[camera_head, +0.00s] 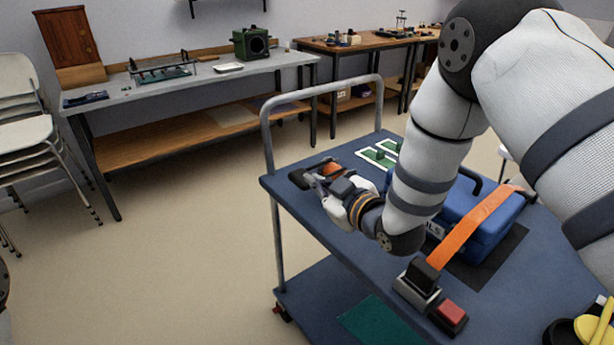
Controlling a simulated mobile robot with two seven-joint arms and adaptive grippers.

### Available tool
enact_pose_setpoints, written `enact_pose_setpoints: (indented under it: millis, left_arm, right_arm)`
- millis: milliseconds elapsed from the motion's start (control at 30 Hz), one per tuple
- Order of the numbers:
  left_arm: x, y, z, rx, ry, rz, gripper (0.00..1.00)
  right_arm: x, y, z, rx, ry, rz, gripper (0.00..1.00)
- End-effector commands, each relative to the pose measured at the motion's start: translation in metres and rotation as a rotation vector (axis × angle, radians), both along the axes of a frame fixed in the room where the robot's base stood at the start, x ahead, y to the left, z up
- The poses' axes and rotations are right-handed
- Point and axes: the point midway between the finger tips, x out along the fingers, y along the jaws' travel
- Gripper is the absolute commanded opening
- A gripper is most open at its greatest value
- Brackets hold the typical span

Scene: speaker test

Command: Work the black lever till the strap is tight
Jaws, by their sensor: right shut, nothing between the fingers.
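An orange strap (474,228) runs over a blue case (490,240) on the blue trolley top. Its near end runs down to a black lever block (424,274) on a grey metal base (413,291). The strap looks flat over the lid; I cannot tell how tight it is. My right gripper (312,177) is shut and empty over the far left part of the trolley top, well away from the lever. A small orange patch shows by its fingers; I cannot tell what it belongs to. My right arm hides part of the case. My left gripper is out of view.
A red block (450,315) sits beside the lever base. Green and white pieces (379,154) lie at the trolley's back, near its grey handle rail (268,145). A yellow and black thing (597,328) is at the lower right. The trolley's left front top is clear.

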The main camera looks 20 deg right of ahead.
Motion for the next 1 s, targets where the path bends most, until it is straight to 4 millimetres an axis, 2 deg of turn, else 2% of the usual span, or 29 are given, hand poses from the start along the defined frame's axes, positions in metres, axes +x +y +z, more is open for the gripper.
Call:
enact_pose_setpoints:
  millis: [33, 100, 267, 1000]
  left_arm:
    - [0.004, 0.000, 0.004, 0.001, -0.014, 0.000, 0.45]
    - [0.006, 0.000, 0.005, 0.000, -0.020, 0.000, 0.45]
    - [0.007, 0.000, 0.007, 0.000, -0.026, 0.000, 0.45]
    - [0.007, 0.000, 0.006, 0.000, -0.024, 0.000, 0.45]
  right_arm:
    - [-0.009, -0.002, 0.007, 0.000, -0.005, 0.001, 0.00]
    - [-0.018, -0.004, 0.008, 0.000, -0.004, 0.002, 0.00]
    - [-0.029, -0.007, 0.009, 0.000, -0.003, 0.001, 0.00]
    - [-0.030, -0.007, 0.007, 0.000, -0.001, 0.002, 0.00]
